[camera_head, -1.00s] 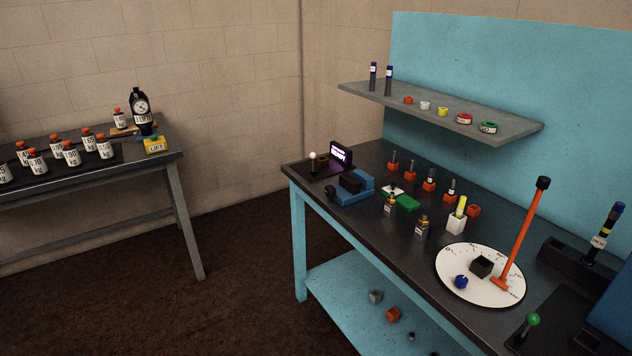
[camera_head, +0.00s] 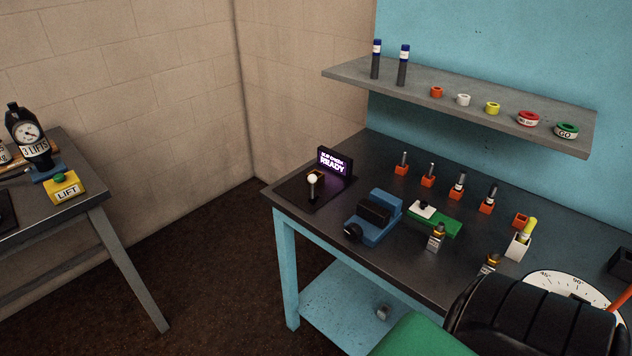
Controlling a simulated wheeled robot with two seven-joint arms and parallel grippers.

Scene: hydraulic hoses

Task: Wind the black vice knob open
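The blue vice (camera_head: 383,214) with dark jaws sits near the front left part of the workbench. Its round black knob (camera_head: 352,232) sticks out at the vice's lower left end, close to the bench's front edge. I cannot tell how far apart the jaws are. No gripper fingers show in the head view, and nothing touches the knob. A black ribbed part of my arm with a green section covers the bottom right corner.
A lever with a pale ball (camera_head: 312,180) and a lit READY sign (camera_head: 335,162) stand left of the vice. A green block (camera_head: 434,222) lies to its right, beside a small labelled fitting (camera_head: 436,237). A grey shelf (camera_head: 455,100) hangs above.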

